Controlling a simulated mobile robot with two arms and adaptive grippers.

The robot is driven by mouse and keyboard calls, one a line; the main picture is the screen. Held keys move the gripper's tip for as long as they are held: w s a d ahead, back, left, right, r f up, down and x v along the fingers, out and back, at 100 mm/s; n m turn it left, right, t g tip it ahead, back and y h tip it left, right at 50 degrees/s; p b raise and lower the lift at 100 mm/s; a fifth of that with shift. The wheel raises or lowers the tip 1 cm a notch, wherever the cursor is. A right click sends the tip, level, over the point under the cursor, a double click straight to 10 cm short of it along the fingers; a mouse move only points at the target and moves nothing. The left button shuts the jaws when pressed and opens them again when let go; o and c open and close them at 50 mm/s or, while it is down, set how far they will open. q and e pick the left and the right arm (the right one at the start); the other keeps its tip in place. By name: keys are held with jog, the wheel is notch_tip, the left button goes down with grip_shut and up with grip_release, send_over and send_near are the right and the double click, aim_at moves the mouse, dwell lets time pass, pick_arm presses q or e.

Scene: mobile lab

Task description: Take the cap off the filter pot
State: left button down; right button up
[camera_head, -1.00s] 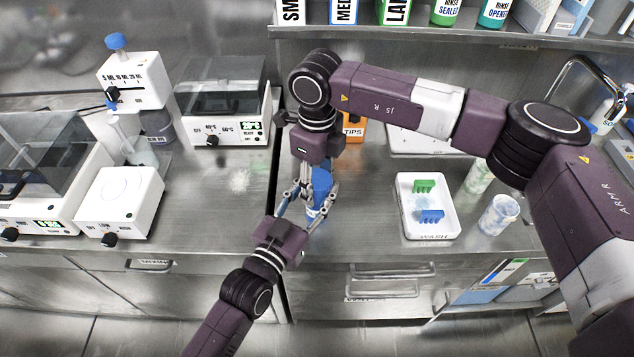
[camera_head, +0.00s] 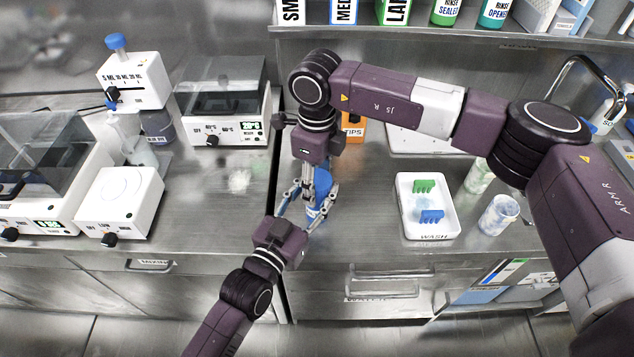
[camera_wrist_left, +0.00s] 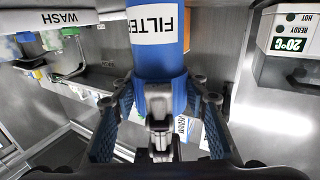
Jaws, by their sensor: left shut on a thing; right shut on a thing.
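My right gripper (camera_head: 316,190) points down from above and is shut at the pot's upper part.
A white tray (camera_head: 408,231) with a green and a blue rack lies to the right, beside a clear beaker (camera_head: 499,215). An orange tips box (camera_head: 352,129) stands behind my right arm. A hotplate (camera_head: 119,203) and a heater block (camera_head: 222,128) stand left. Bare bench lies between.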

jog(key=o, duration=1.3)
jog(key=shift+r, duration=0.1)
jog(key=shift+r, duration=2.15)
pick_arm(q)
jog(key=c, duration=1.1)
grip_release()
